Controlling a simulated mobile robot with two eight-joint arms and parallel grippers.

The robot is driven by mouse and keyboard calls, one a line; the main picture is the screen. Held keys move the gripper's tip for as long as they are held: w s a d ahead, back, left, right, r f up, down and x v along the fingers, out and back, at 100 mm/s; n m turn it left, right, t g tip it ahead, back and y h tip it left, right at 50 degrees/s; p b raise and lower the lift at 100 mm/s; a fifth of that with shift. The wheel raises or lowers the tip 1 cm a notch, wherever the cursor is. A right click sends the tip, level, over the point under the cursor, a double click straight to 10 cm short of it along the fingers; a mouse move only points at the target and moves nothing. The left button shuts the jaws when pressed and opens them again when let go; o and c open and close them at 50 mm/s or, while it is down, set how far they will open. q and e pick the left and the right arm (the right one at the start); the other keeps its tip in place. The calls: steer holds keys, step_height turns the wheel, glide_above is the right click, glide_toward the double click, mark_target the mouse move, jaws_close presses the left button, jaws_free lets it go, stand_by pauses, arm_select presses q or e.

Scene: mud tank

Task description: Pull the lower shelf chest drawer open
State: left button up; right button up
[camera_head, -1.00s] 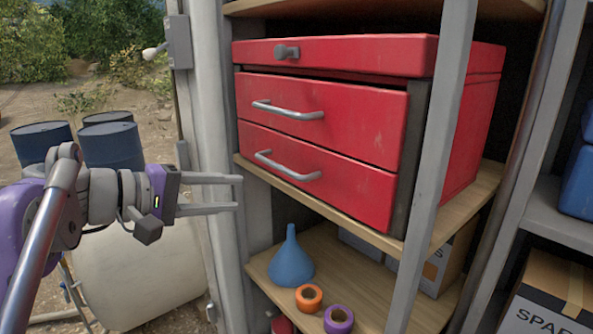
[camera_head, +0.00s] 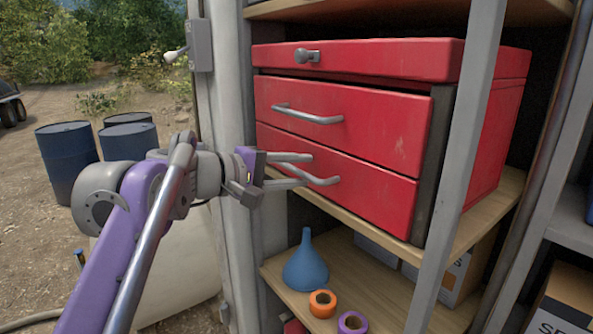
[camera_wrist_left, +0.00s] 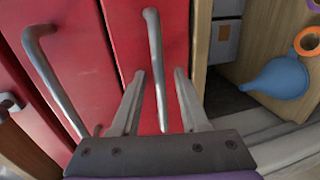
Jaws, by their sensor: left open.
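The red chest (camera_head: 480,150) stands on a wooden shelf, with two drawers on its front, both closed. The lower drawer (camera_head: 375,193) has a curved metal handle; in the head view its left part is hidden behind my gripper. My left gripper (camera_head: 309,170) is open at this handle. In the left wrist view the lower handle (camera_wrist_left: 154,55) runs between the two open fingers (camera_wrist_left: 158,88), with a gap visible on each side. The upper drawer (camera_head: 385,130) has a similar handle (camera_head: 308,115), which lies left of the fingers in the wrist view (camera_wrist_left: 55,80). My right gripper is not in view.
A grey shelf post (camera_head: 458,180) stands in front of the chest's right part, and another post (camera_head: 228,130) is left of it. On the shelf below are a blue funnel (camera_head: 305,265), an orange roll (camera_head: 323,304), a purple roll (camera_head: 353,322) and boxes.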

arm_select(q)
jaws_close()
stand_by(1.4)
